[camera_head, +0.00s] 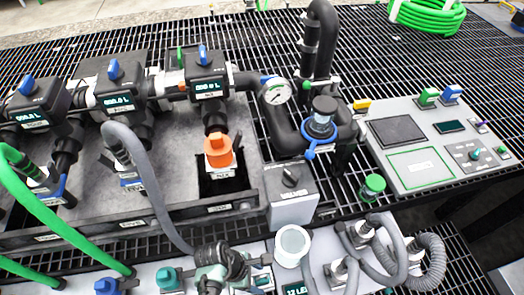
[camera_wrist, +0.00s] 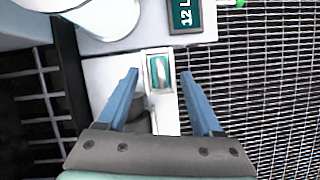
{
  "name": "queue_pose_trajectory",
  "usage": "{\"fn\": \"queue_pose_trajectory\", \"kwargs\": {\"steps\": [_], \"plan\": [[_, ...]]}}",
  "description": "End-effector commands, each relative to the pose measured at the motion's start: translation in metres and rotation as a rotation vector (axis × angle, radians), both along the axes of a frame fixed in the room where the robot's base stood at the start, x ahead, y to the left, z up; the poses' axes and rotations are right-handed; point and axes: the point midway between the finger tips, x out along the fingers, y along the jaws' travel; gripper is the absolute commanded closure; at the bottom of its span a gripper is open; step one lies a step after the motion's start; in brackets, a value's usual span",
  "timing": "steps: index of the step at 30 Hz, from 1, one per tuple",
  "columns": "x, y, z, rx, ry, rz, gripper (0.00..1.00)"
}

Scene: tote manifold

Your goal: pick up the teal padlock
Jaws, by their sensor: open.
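A teal block-shaped piece (camera_head: 168,278), which looks like the teal padlock, sits on the pale front ledge at the bottom of the head view. Its shackle is not clear at this size. A similar blue piece (camera_head: 107,287) stands to its left. My gripper (camera_wrist: 159,76) is open in the wrist view, its two blue fingers apart. Between and beyond the fingertips is a small white piece with a teal face (camera_wrist: 160,72); I cannot tell whether the fingers touch it. In the head view my gripper is hard to make out among dark cables near the ledge.
A "12 L" display (camera_wrist: 185,15) lies beyond the fingertips. A white round cup (camera_head: 293,243) and several grey hoses (camera_head: 380,250) crowd the ledge to the right. An orange piece (camera_head: 219,150) and grey switch box (camera_head: 290,190) stand behind. Black grating (camera_wrist: 265,90) is bare at right.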

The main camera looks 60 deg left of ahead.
Motion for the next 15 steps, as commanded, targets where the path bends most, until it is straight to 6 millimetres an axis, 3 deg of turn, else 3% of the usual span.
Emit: {"fn": "queue_pose_trajectory", "kwargs": {"steps": [7, 15], "plan": [[0.0007, -0.0001, -0.0008, 0.001, -0.001, 0.0, 0.35], [0.0007, -0.0001, -0.0007, 0.001, -0.001, 0.0, 0.83]]}}
